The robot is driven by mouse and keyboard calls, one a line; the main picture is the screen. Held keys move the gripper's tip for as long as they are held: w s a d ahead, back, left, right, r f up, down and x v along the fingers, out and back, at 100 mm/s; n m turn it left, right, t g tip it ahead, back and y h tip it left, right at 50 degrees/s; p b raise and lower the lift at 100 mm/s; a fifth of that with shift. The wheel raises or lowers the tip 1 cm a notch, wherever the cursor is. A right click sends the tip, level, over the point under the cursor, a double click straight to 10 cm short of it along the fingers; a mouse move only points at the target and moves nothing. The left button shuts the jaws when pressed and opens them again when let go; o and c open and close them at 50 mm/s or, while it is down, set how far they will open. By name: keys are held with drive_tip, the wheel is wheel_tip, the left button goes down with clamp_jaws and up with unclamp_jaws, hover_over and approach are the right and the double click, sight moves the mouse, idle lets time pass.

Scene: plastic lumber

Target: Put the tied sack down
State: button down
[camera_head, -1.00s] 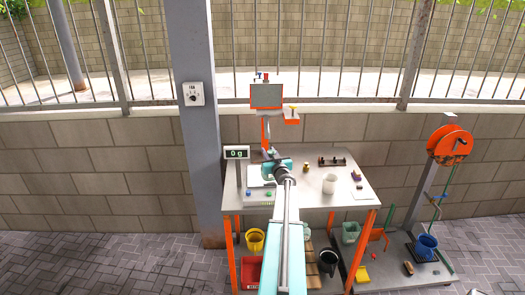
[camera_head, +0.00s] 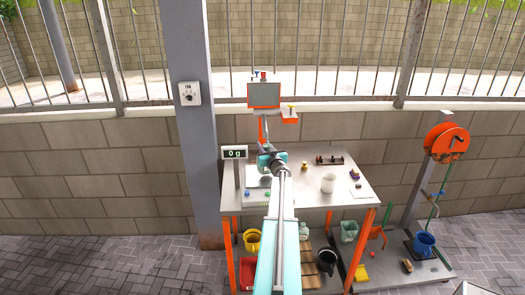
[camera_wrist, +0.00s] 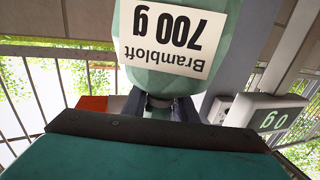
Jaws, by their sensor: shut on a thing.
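The tied sack (camera_wrist: 172,62) is pale green with a white label reading "Brambloft 700 g", upside down in the wrist view. My gripper (camera_wrist: 163,104) is shut on its narrow end, with dark fingers on either side.
A white cup (camera_head: 328,183), a dark block rack (camera_head: 329,160) and small items stand on the table's right half. A grey post (camera_head: 197,140) rises at the left. An orange-mounted screen (camera_head: 264,94) stands behind. Buckets crowd the lower shelf.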

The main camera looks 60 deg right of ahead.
drive_tip(key=shift+a+f+b, duration=0.25)
drive_tip(key=shift+f+b, duration=0.35)
drive_tip(key=shift+b, duration=0.1)
drive_tip(key=shift+w+f, duration=0.1)
drive_tip(key=shift+w, duration=0.05)
drive_tip(key=c, duration=1.9)
unclamp_jaws()
drive_tip(key=shift+f, duration=0.15)
drive_tip(key=o, duration=0.5)
drive_tip(key=shift+c, duration=0.2)
